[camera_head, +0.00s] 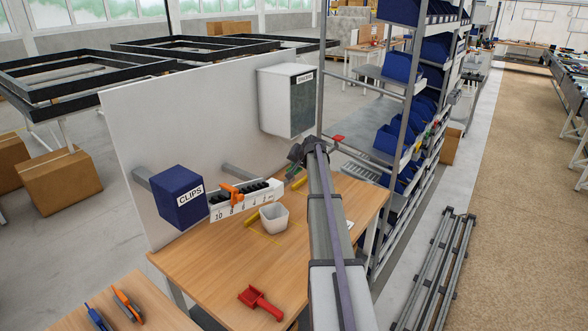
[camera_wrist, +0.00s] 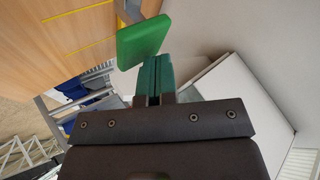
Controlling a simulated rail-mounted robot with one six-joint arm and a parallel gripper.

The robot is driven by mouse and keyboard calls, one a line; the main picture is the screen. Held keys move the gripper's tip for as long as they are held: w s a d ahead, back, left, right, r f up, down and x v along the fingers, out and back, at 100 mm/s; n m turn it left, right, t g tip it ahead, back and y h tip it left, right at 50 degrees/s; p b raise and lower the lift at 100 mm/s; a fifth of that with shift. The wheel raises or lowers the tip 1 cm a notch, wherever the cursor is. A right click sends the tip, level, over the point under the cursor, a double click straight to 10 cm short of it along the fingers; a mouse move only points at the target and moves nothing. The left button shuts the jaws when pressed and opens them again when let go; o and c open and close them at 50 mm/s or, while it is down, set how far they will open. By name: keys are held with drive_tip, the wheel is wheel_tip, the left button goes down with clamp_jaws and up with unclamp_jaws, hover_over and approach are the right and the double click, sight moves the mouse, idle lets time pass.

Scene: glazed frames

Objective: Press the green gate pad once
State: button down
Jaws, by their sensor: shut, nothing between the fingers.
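The green gate pad (camera_wrist: 143,42) shows in the wrist view as a flat, rounded square block, just beyond my fingertips. My gripper (camera_wrist: 156,62) is shut and empty, with its teal fingers side by side. The fingertips are close to the pad's lower right edge in the wrist view; I cannot tell whether they touch it.
The wooden table (camera_head: 225,262) holds a white cup (camera_head: 273,217) and a red scoop (camera_head: 260,302). A blue CLIPS box (camera_head: 178,205) and a white-grey dispenser (camera_head: 289,100) are mounted on the pale panel (camera_head: 190,120). Shelving with blue bins (camera_head: 403,66) stands right of my arm.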

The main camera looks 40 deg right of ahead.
drive_tip(key=shift+f+b, duration=0.45)
drive_tip(key=shift+r, duration=0.15)
drive_tip(key=shift+r+p, duration=0.7)
drive_tip(key=shift+p, duration=0.2)
wheel_tip(320, 180, up, 6)
drive_tip(key=p, duration=0.6)
